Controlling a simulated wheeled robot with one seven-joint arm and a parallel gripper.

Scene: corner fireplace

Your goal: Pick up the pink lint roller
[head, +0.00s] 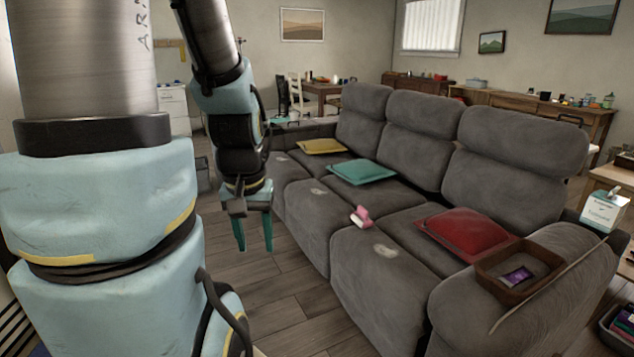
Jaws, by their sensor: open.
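The pink lint roller (361,216) lies on the grey sofa's (345,258) middle seat, near the seat's front edge. It is small here, with a pink part and a paler part. My gripper (254,247) hangs in front of the sofa, to the left of the roller and apart from it. Its two teal fingers point down, are spread open and hold nothing.
A yellow cushion (321,146), a teal cushion (362,172) and a red cushion (466,234) lie on the sofa. A brown tray (537,283) with a small purple item sits on the right armrest. Bare wooden floor (285,305) lies before the sofa.

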